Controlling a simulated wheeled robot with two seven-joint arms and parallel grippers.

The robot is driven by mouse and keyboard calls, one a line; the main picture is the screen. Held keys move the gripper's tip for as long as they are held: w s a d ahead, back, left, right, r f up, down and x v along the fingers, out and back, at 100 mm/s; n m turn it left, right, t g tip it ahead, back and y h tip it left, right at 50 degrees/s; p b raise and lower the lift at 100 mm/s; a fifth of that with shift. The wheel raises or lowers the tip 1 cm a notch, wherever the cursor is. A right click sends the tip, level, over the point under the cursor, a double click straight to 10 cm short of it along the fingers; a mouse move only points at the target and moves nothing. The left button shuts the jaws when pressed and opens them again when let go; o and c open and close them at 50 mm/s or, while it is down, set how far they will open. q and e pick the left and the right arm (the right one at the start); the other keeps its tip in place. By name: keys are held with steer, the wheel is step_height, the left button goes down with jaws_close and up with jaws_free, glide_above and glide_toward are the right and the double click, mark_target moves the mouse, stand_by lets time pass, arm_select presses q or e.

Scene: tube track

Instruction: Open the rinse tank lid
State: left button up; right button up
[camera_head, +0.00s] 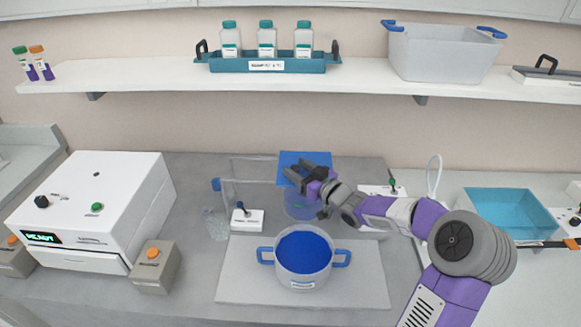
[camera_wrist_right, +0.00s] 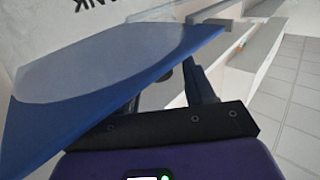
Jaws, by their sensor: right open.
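The rinse tank's blue lid (camera_head: 312,158) is a flat square panel. It stands tilted up behind the tank (camera_head: 300,212), a clear-sided vessel with bluish contents, partly hidden by my arm. My right gripper (camera_head: 291,173) is open in front of the lid. In the right wrist view the blue lid (camera_wrist_right: 100,95) fills the left side, close to the fingers and partly covering one. I cannot tell whether a finger touches it. My left gripper is not in view.
A blue-filled pot (camera_head: 303,252) stands on a grey mat in front. A white box machine (camera_head: 105,205) is on the left. A small white switch block (camera_head: 247,220) sits left of the tank. A blue tray (camera_head: 512,212) is on the right. A shelf (camera_head: 160,74) runs above.

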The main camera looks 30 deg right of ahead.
mark_target(291, 164)
steer(key=shift+x, duration=1.65)
steer(key=shift+c, duration=0.5)
jaws_close()
